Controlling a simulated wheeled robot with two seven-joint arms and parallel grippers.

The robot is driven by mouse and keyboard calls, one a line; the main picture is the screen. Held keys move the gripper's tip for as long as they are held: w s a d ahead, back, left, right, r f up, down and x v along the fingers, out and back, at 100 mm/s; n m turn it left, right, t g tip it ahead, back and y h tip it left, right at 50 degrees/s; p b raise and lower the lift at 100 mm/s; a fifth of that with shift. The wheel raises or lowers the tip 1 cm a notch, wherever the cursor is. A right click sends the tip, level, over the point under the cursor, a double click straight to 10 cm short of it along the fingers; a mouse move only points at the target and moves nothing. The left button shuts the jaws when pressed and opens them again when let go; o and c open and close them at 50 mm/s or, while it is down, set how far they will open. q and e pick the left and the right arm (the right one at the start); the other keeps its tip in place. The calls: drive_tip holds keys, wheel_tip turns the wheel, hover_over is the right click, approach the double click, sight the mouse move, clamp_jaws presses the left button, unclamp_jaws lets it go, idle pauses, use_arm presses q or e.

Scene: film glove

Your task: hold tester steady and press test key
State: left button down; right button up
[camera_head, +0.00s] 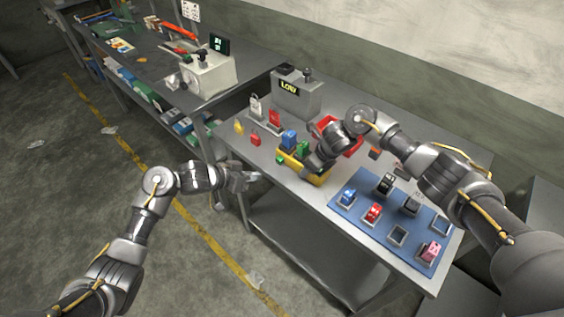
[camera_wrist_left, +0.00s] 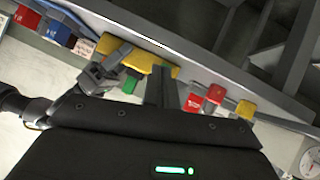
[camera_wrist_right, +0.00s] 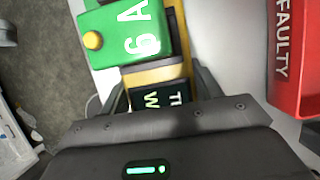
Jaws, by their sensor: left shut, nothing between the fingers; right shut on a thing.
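The yellow tester (camera_head: 318,179) stands near the table's front edge; it also shows in the left wrist view (camera_wrist_left: 150,62). In the right wrist view a green block (camera_wrist_right: 122,35) marked "6A", with a yellow knob, sits at it, beside a dark screen (camera_wrist_right: 160,102) with partly hidden lettering. My right gripper (camera_head: 312,166) is shut on the tester and covers part of it. My left gripper (camera_head: 258,179) is shut and empty, just off the front edge, to the left of the tester. A small green part (camera_head: 280,161) shows at the tester's left end; I cannot tell if it is the test key.
A blue mat (camera_head: 345,211) with several blocks in holders lies on the right. A red "FAULTY" bin (camera_wrist_right: 296,60) stands behind the tester. A grey box (camera_head: 296,98) reading "LOW" is at the back.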

sight(280, 160)
use_arm(q)
drive_tip(key=shift+s+a+f+m+y, duration=0.3)
drive_tip(key=shift+m+y, duration=0.2)
drive_tip(key=shift+m, duration=1.05)
drive_tip(key=shift+s+a+f+m+y, duration=0.1)
drive_tip(key=shift+a+f+m+y, duration=0.3)
drive_tip(key=shift+m, duration=1.1)
drive_tip(key=shift+s+a+f+m+y, duration=0.15)
drive_tip(key=shift+f+m+y, duration=0.35)
drive_tip(key=shift+m, duration=1.05)
drive_tip(key=shift+d+r, duration=0.1)
drive_tip(key=shift+w+d, duration=3.05)
drive_tip(key=shift+d, duration=0.05)
drive_tip(key=shift+w+d, duration=0.25)
drive_tip(key=shift+d, duration=0.05)
